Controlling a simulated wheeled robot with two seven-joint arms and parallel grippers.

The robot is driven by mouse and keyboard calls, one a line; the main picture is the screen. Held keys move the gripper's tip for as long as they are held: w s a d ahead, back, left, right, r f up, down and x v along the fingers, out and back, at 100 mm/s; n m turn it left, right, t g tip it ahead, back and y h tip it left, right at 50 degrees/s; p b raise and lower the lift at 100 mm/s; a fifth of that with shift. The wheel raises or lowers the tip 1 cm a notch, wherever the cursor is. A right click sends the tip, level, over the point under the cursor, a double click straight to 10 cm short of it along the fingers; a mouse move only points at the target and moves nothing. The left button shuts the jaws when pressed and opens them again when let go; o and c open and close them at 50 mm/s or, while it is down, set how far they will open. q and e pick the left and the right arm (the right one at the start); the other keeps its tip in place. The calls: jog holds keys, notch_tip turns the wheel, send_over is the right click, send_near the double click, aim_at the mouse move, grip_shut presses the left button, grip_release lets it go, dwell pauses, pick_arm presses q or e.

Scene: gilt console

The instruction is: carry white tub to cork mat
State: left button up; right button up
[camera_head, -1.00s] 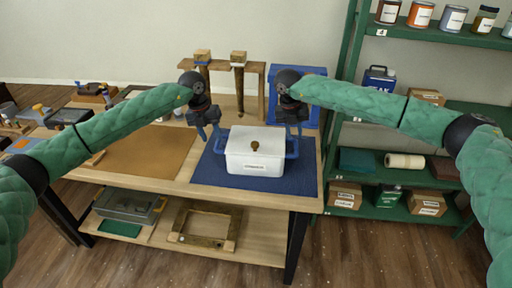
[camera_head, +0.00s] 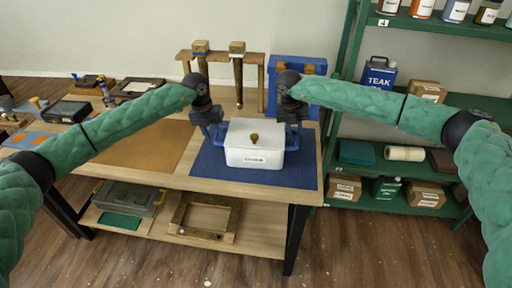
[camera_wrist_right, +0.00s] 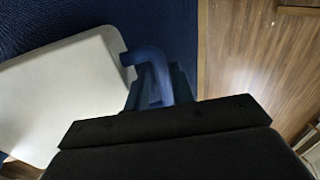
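The white tub (camera_head: 254,157) has a lid with a brown knob and a blue handle on each side. It stands upright on the blue mat (camera_head: 210,172). The cork mat (camera_head: 150,147) lies flat and bare on the table to the left. My left gripper (camera_head: 216,132) is down at the tub's left handle. My right gripper (camera_head: 293,131) is at the right handle (camera_wrist_right: 157,68); in the right wrist view its fingers are on both sides of that handle, beside the white lid (camera_wrist_right: 65,95). Whether either gripper is closed tight is not clear.
A wooden rack (camera_head: 222,58) and a blue case (camera_head: 290,70) stand behind the tub. Tools and boxes (camera_head: 68,111) sit at the table's left end. A green shelf (camera_head: 405,105) with cans and boxes stands to the right.

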aim_at(215, 138)
pick_arm(q)
jog(key=shift+d+f, duration=0.15)
jog(key=shift+f, duration=0.75)
jog(key=shift+d+f, duration=0.15)
jog(key=shift+f, duration=0.7)
pick_arm(e)
jog(key=shift+d+f, duration=0.2)
jog(key=shift+f, duration=0.7)
jog(key=shift+d+f, duration=0.15)
jog(key=shift+f, duration=0.75)
pick_arm(q)
jog(key=c, duration=0.7)
pick_arm(e)
grip_shut()
pick_arm(q)
grip_shut()
jog(key=shift+r, duration=0.1)
